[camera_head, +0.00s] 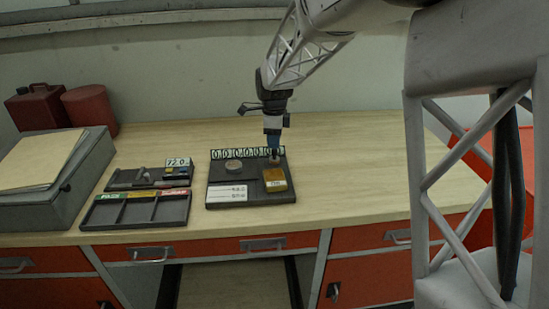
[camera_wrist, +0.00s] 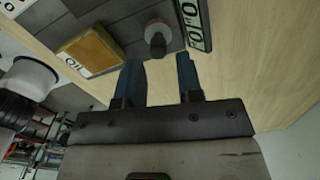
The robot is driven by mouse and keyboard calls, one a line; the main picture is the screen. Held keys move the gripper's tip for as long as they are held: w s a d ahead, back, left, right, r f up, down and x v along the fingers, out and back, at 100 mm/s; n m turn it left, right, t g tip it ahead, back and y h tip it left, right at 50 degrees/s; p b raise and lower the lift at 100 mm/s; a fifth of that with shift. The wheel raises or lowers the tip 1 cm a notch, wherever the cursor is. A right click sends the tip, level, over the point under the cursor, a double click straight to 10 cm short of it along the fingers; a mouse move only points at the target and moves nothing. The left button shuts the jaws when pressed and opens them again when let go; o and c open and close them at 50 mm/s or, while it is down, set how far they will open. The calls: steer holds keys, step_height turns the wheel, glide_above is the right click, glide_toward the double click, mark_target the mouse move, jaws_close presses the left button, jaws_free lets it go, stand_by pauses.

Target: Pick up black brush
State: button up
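A short dark upright piece with a round grey collar (camera_wrist: 158,38), possibly the black brush, stands on a dark board. In the wrist view it is just beyond the fingertips, roughly in line with the gap between them. In the head view it is a small dark and pinkish shape (camera_head: 274,158) below my gripper (camera_head: 273,142), partly hidden by the fingers. In the wrist view my gripper (camera_wrist: 159,66) has its two blue fingers apart, with nothing seen between them. I cannot tell whether a fingertip touches the piece.
Left are a divided tray (camera_head: 135,211) and a grey case (camera_head: 70,190). The table's right side is clear.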

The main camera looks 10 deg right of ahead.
mark_target(274, 151)
steer(key=shift+f, duration=0.1)
steer(key=shift+s+f, duration=0.15)
steer(key=shift+f, duration=2.35)
steer(key=shift+c, duration=0.5)
jaws_close()
steer(key=shift+r, duration=0.15)
